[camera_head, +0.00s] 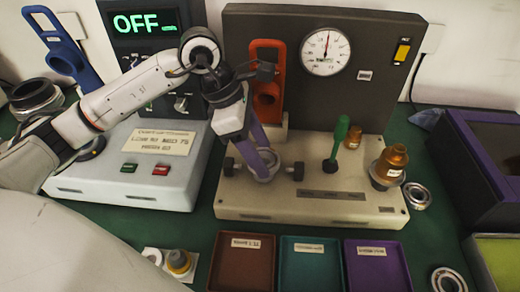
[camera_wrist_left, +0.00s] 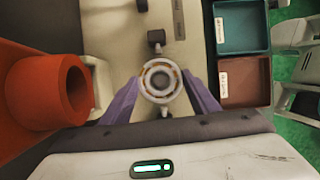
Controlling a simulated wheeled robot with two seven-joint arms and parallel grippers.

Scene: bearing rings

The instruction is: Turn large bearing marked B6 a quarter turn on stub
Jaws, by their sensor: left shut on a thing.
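A metal bearing ring (camera_head: 263,167) sits low on the front of the beige test stand (camera_head: 300,205), between two dark knobs. It also shows in the left wrist view (camera_wrist_left: 161,70) as a steel ring with brownish balls and a pale centre, seemingly on the stub; no B6 mark is readable. My left gripper (camera_head: 262,160) reaches down from above. Its two purple fingers are shut on the bearing from opposite sides, as the left wrist view (camera_wrist_left: 160,88) also shows. The fingers partly hide the bearing in the head view. My right gripper is not in view.
An orange holder (camera_head: 266,100) stands close behind my left gripper. A green lever (camera_head: 338,138) and an amber-topped part (camera_head: 390,165) are to the right. Brown (camera_head: 240,268), teal (camera_head: 308,268) and purple (camera_head: 375,270) trays lie in front. Loose bearings lie at right (camera_head: 418,196).

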